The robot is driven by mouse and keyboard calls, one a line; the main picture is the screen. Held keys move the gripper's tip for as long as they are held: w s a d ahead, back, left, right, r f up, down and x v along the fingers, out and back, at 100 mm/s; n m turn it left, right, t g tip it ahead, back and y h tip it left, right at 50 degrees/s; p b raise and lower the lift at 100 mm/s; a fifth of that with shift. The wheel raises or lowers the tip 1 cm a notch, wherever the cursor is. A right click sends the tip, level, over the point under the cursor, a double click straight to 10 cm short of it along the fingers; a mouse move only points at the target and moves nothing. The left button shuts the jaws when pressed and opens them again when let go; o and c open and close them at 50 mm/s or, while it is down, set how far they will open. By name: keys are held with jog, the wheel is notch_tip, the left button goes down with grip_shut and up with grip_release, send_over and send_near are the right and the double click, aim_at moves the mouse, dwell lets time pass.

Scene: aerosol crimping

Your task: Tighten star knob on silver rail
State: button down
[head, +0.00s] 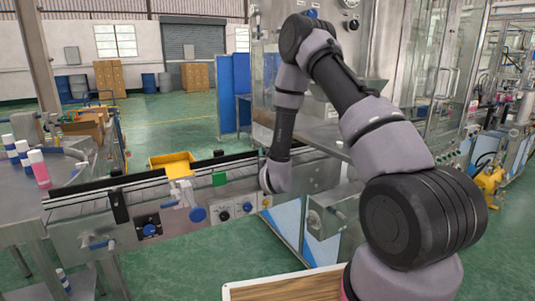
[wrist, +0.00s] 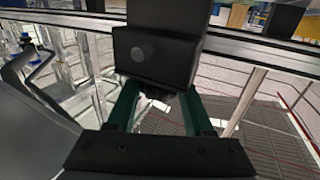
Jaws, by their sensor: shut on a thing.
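My gripper (wrist: 160,98) shows in the wrist view with its two green fingers reaching up to the underside of a black block (wrist: 170,58). The fingers are shut on a dark part under that block, which looks like the star knob (wrist: 158,91). Its shape is mostly hidden by the block and the fingers. The silver rail (wrist: 262,48) runs across the top of the wrist view behind the block. In the head view my arm reaches down to the conveyor's right part, and the gripper itself is hidden there.
The conveyor (head: 75,212) runs across the head view, with a blue knob (head: 198,214) and dials (head: 222,216) on its front. A yellow bin (head: 172,163) stands behind it. Bottles (head: 38,170) stand on the left table. A machine cabinet (head: 425,80) is at right.

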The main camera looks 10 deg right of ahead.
jog(key=m+h, duration=0.1)
jog(key=m+g+h, duration=0.1)
jog(key=h, duration=0.1)
jog(key=m+h, duration=0.1)
jog(key=h, duration=0.1)
jog(key=shift+a+m, duration=0.25)
jog(key=shift+m, duration=0.05)
jog(key=m+g+h, duration=0.2)
jog(key=h, duration=0.1)
jog(key=m+g+h, duration=0.2)
jog(key=h, duration=0.1)
jog(key=shift+d, duration=0.15)
jog(key=shift+m, duration=0.3)
jog(key=shift+c, duration=1.4)
grip_release()
jog(key=v, duration=1)
jog(key=shift+s+a, duration=0.15)
jog(key=shift+a, duration=0.2)
jog(key=shift+r, duration=0.1)
